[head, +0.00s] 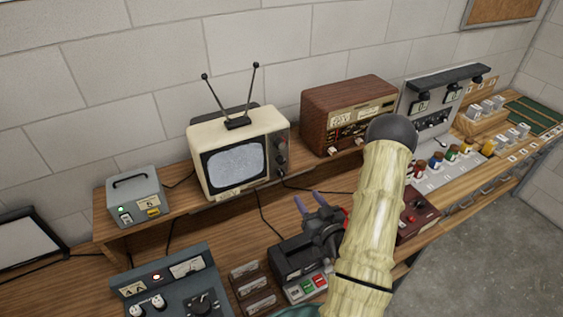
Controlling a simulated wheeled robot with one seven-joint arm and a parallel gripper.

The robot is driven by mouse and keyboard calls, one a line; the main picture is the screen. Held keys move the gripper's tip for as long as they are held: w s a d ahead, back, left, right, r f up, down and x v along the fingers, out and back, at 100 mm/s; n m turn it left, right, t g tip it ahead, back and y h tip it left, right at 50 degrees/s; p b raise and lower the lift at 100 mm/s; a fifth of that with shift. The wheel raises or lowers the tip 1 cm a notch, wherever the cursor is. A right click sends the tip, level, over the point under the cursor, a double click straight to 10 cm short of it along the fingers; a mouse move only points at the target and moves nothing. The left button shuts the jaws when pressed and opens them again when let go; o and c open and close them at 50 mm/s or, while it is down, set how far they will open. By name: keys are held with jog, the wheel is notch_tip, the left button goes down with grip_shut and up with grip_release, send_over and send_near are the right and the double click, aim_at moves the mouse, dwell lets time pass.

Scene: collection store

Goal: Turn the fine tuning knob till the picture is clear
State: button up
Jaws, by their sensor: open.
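A cream television (194,157) with two rod antennas stands on the raised wooden shelf. Its screen (234,164) shows only grey haze or snow. Dark knobs (281,150) sit on the panel right of the screen; they are too small to tell which is the fine tuning knob. My gripper (311,202) is open, with two purple fingertips apart and nothing seen between them. In the picture it is below and right of the television, apart from the knobs. My arm hides part of the bench behind it.
A brown wooden radio (344,102) stands right of the television. A grey box (134,196) with a green light is at left. Below are a grey control unit (176,288) and a dark device with red and green buttons (306,286). Cables hang by the shelf edge.

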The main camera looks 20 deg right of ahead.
jog(key=shift+w+f+b, duration=0.1)
jog(key=shift+w+b, duration=0.05)
jog(key=shift+b, duration=0.3)
jog(key=b, duration=1.3)
send_near(281, 162)
jog(key=w+p, duration=0.4)
jog(key=w, duration=0.1)
jog(key=w+d+p, duration=0.1)
jog(key=w, duration=0.1)
jog(key=shift+w+p, duration=0.4)
jog(key=shift+w+a, duration=0.15)
jog(key=shift+w, duration=0.45)
jog(key=shift+a+f, duration=0.1)
jog(key=shift+a, duration=0.1)
jog(key=shift+s+d, duration=0.1)
jog(key=shift+c, duration=1.4)
jog(key=shift+d, duration=0.1)
jog(key=c, duration=0.7)
